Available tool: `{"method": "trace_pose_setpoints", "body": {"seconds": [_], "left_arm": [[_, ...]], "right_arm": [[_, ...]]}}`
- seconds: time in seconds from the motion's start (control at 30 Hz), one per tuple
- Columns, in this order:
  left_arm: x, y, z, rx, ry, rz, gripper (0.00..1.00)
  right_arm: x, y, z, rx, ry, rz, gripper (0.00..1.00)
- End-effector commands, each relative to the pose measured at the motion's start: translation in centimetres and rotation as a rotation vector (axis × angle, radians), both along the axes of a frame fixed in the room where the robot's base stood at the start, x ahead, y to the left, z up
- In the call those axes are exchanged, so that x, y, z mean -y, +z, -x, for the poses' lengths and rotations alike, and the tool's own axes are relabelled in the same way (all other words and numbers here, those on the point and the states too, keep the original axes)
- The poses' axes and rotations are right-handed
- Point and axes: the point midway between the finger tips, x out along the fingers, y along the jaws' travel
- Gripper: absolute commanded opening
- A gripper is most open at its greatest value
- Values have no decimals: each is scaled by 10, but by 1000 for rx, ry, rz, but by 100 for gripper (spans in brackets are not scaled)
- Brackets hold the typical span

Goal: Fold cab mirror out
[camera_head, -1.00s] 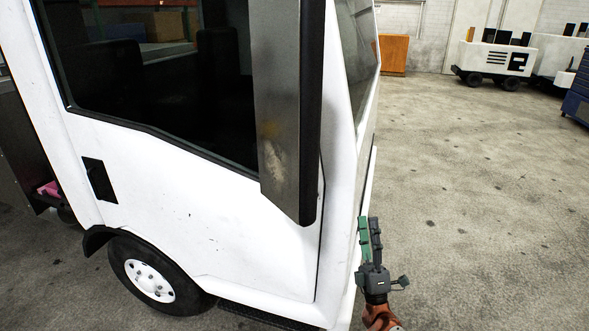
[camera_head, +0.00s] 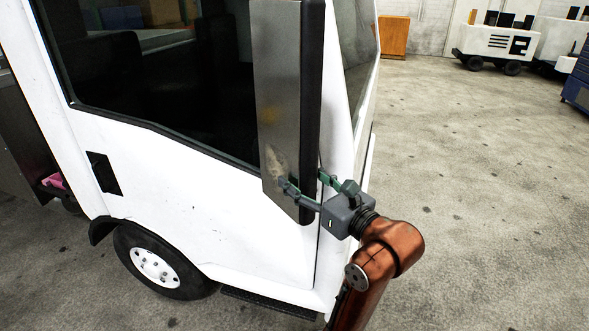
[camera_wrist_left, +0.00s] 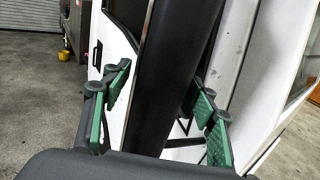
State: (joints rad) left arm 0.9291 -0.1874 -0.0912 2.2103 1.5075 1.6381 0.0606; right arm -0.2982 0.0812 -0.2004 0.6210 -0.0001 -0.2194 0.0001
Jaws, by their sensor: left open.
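The cab mirror (camera_head: 282,100) is a tall grey panel with a black edge, standing upright by the front corner of the white cab (camera_head: 215,215). My left gripper (camera_head: 305,181) is at the lower end of the mirror, with one finger on each side of it. In the left wrist view the black mirror housing (camera_wrist_left: 172,75) passes between the open green fingers. I see gaps beside it there, and cannot tell whether either finger touches. My right gripper is not in view.
The cab's side window (camera_head: 150,75) and door handle (camera_head: 103,172) are left of the mirror. A front wheel (camera_head: 155,262) and step (camera_head: 270,302) are below. Open concrete floor lies to the right, with white carts (camera_head: 497,42) and an orange cabinet (camera_head: 393,36) far back.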

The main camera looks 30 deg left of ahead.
Motion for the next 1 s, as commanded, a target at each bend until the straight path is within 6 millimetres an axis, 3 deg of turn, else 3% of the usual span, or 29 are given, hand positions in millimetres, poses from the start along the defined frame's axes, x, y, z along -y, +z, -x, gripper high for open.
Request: {"method": "trace_pose_setpoints", "body": {"seconds": [0.2, 0.53, 1.0], "left_arm": [[-21, 1, -8, 1, 2, -2, 54], [-24, 0, -9, 1, 1, -2, 54], [-24, 0, -10, 1, 1, -2, 21]], "right_arm": [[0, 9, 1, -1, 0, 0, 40], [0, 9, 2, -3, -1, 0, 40], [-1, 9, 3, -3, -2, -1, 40]]}}
